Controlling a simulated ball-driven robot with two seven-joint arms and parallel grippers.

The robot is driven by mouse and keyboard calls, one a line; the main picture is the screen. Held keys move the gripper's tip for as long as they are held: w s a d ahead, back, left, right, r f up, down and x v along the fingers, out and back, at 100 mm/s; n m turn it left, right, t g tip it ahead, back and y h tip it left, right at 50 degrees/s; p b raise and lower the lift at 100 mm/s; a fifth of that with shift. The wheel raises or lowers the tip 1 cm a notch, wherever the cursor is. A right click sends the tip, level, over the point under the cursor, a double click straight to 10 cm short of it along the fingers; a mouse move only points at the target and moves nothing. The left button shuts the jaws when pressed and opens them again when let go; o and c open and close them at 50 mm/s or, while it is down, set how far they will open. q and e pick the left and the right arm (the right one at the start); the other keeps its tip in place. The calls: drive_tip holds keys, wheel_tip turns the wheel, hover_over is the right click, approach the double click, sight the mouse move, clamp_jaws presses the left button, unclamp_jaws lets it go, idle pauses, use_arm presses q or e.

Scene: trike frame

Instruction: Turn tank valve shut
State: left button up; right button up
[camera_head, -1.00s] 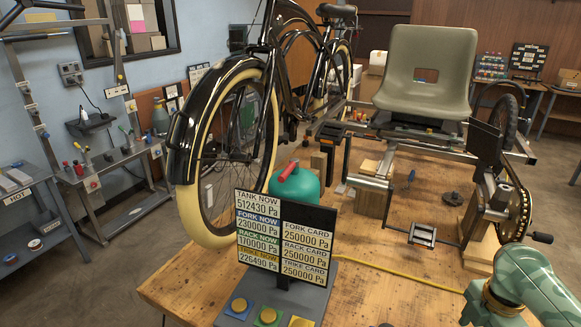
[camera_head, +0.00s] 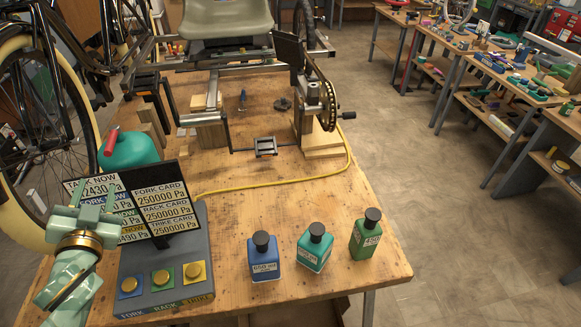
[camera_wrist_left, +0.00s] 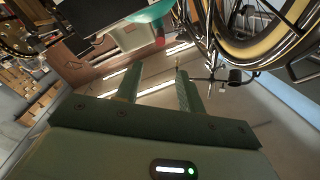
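The teal tank (camera_head: 132,152) stands on the workbench at the left, beside the bicycle's front wheel. Its red valve handle (camera_head: 110,141) is on top, tilted. In the left wrist view, the teal tank (camera_wrist_left: 152,12) is at the top edge, with a small red part (camera_wrist_left: 160,41) below it. My left gripper (camera_head: 92,193) is in front of the pressure board, on the near side of the tank and apart from the valve. The left wrist view shows its fingers (camera_wrist_left: 160,69) spread with nothing between them. My right gripper is out of view.
The pressure board (camera_head: 165,205) stands on a grey base with three yellow buttons; my left arm hides part of its readings. Blue (camera_head: 263,258), teal (camera_head: 314,248) and green (camera_head: 365,236) bottles stand at the bench front. A yellow hose (camera_head: 290,182) crosses the bench.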

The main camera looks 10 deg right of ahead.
sight(110, 145)
use_arm(q)
drive_tip(key=w+a, duration=0.1)
drive_tip(key=w, duration=1)
drive_tip(key=w+a, duration=0.1)
drive_tip(key=w, duration=0.4)
drive_tip(key=shift+w+a+f, duration=0.2)
drive_tip(key=shift+a+f, duration=0.05)
drive_tip(key=shift+a, duration=0.05)
clamp_jaws()
